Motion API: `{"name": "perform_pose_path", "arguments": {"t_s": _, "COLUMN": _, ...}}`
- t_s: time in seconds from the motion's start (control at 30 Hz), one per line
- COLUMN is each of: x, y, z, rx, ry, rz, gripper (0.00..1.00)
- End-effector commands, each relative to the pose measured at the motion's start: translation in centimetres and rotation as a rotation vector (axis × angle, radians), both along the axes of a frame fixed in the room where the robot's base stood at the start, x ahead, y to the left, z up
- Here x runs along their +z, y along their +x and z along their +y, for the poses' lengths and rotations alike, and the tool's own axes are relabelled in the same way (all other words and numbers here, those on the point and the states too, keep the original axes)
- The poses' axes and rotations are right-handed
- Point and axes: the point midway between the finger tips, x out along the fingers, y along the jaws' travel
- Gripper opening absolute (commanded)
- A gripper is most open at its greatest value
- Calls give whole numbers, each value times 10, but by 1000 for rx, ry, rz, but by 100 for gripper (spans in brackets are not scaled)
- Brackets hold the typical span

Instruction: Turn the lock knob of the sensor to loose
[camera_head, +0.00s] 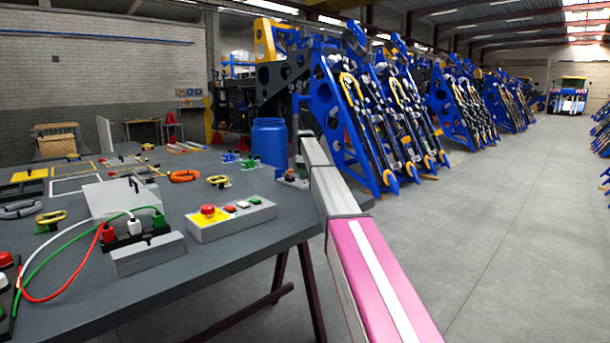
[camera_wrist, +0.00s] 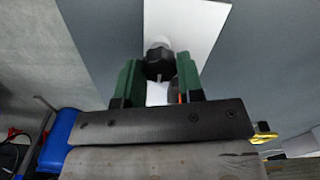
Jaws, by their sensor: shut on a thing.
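The black lock knob (camera_wrist: 158,65) shows between the green fingertips of my gripper (camera_wrist: 159,76) in the wrist view. My gripper is shut on the knob from both sides. A pale round part sits just beyond the knob, over a white plate (camera_wrist: 188,22). In the head view my arm reaches to the table's far right edge, and its end hides most of the sensor there. A small grey base (camera_head: 291,181) shows below it. The knob cannot be made out in the head view, and its turn angle cannot be read.
A blue barrel (camera_head: 269,142) stands close to the left of my arm's end. A button box (camera_head: 232,218), a yellow handle (camera_head: 219,181) and a cable block (camera_head: 137,233) are on the dark table (camera_head: 225,280). The floor right of the table is clear.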

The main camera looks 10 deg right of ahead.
Motion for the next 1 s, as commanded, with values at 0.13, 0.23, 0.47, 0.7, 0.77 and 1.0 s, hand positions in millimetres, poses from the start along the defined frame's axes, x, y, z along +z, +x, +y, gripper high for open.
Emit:
{"name": "perform_pose_path", "arguments": {"t_s": 0.13, "x": 0, "y": 0, "z": 0, "rx": 2, "ry": 0, "rz": 0, "gripper": 11}}
{"name": "perform_pose_path", "arguments": {"t_s": 0.23, "x": 0, "y": 0, "z": 0, "rx": 1, "ry": 0, "rz": 0, "gripper": 60}}
{"name": "perform_pose_path", "arguments": {"t_s": 0.47, "x": 0, "y": 0, "z": 0, "rx": 0, "ry": 0, "rz": 0, "gripper": 60}}
{"name": "perform_pose_path", "arguments": {"t_s": 0.7, "x": 9, "y": 1, "z": 0, "rx": 0, "ry": 0, "rz": 0, "gripper": 60}}
{"name": "perform_pose_path", "arguments": {"t_s": 0.77, "x": 15, "y": 1, "z": 0, "rx": 0, "ry": 0, "rz": -1, "gripper": 60}}
{"name": "perform_pose_path", "arguments": {"t_s": 1.0, "x": 55, "y": 1, "z": 0, "rx": 0, "ry": 0, "rz": -1, "gripper": 60}}
